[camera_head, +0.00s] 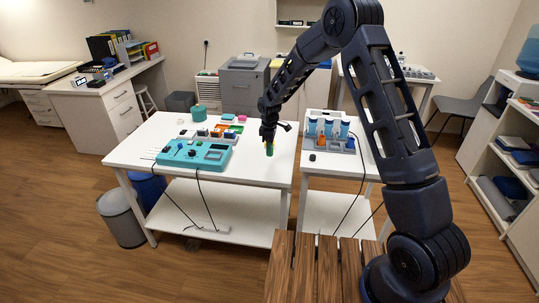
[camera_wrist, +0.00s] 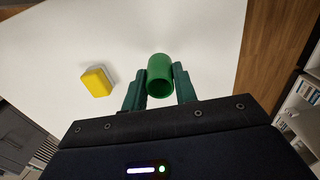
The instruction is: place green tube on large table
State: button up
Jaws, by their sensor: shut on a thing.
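The green tube (camera_wrist: 160,75) is a short hollow cylinder between the two fingers of my gripper (camera_wrist: 159,88) in the wrist view. My gripper is shut on it. In the head view my gripper (camera_head: 269,137) points down over the right part of the large white table (camera_head: 262,175), with the green tube (camera_head: 269,150) below it. The tube is close to the tabletop; I cannot tell whether it touches. The white tabletop also fills much of the wrist view (camera_wrist: 60,40).
A yellow block (camera_wrist: 96,81) lies on the tabletop left of the tube. A teal device (camera_head: 195,153) and several small items stand on the table's left half. A smaller white table (camera_head: 335,168) with white-and-blue bottles (camera_head: 327,126) is on the right. The table's front right is clear.

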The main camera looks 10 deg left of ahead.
jog(key=shift+f, duration=2.05)
jog(key=o, duration=0.9)
jog(key=shift+f, duration=0.1)
jog(key=shift+o, duration=0.2)
notch_tip(320, 180, up, 12)
jog(key=shift+r, duration=0.2)
